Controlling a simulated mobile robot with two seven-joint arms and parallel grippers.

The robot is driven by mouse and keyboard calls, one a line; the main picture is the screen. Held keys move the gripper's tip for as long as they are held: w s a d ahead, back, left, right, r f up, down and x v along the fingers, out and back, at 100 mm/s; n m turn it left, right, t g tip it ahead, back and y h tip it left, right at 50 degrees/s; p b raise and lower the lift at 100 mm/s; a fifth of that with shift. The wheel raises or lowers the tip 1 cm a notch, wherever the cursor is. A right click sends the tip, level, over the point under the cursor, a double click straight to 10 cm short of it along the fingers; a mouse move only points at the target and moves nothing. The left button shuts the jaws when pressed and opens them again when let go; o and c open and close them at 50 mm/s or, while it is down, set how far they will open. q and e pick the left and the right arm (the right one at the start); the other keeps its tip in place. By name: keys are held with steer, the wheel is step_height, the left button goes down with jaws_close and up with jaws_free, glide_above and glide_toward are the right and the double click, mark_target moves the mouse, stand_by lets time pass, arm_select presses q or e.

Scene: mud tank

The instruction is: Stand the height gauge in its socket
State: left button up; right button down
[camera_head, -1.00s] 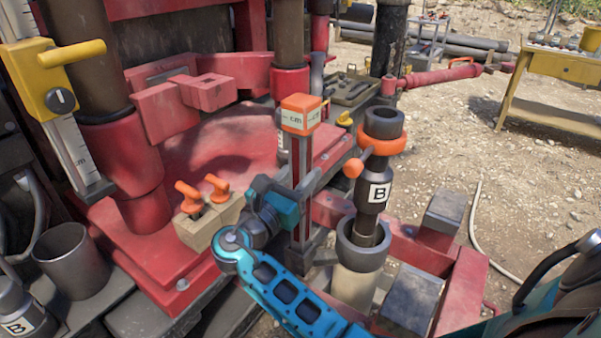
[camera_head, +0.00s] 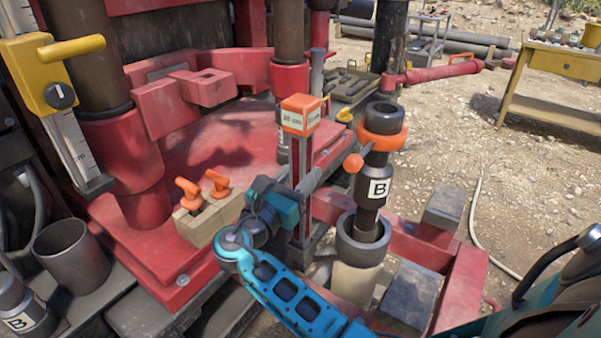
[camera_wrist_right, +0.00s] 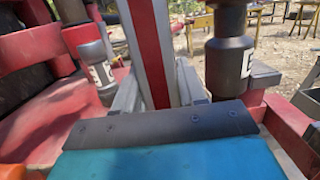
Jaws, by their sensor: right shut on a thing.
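The height gauge is an upright post with an orange, box-shaped head (camera_head: 300,115) labelled "20 cm". My right gripper (camera_head: 303,192) is shut on its post, below the head. In the right wrist view the post (camera_wrist_right: 150,50) shows red with pale edges and rises just beyond the dark gripper edge, leaning slightly in that picture. In the head view it stands close to upright. The post's lower end is among grey and red frame parts. I cannot make out the socket or tell whether the foot is in it. My left gripper is out of view.
A dark cylinder marked B (camera_head: 377,188) with an orange collar (camera_head: 383,140) stands close right of the gauge in a round holder (camera_head: 363,240). Left are a block with orange-handled pegs (camera_head: 210,215), an open grey cup (camera_head: 72,252) and a yellow scale unit (camera_head: 55,90).

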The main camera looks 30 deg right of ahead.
steer(key=c, duration=0.6)
jaws_free()
steer(key=shift+o, duration=0.2)
steer(key=shift+f, duration=0.15)
